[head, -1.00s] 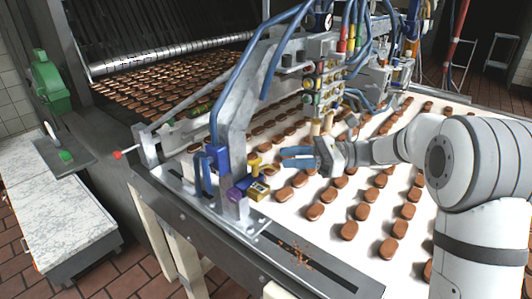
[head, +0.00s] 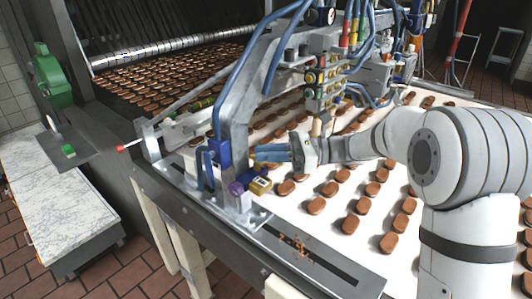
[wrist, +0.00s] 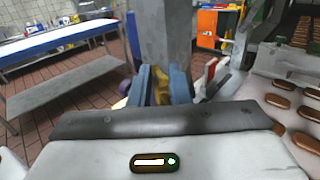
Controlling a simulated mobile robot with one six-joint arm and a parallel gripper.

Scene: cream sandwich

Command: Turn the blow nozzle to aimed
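My gripper (head: 256,153) has blue fingers and reaches left to the grey upright post at the near edge of the belt. In the wrist view my gripper (wrist: 160,88) has its fingers apart, with a brass-yellow piece (wrist: 162,84), which looks like the blow nozzle, between them. I cannot tell whether the fingers touch it. In the head view the fingers mostly hide this piece. Below the fingers are a yellow block (head: 260,186) and a purple knob (head: 237,188) at the foot of the post. The nozzle's pointing direction cannot be made out.
The white belt (head: 290,225) carries rows of brown biscuits under and beside my arm. A grey frame with blue hoses and valves (head: 325,80) stands close behind my gripper. A blue clamp (head: 219,153) is just left of the fingers. A marble-topped table (head: 60,205) is at far left.

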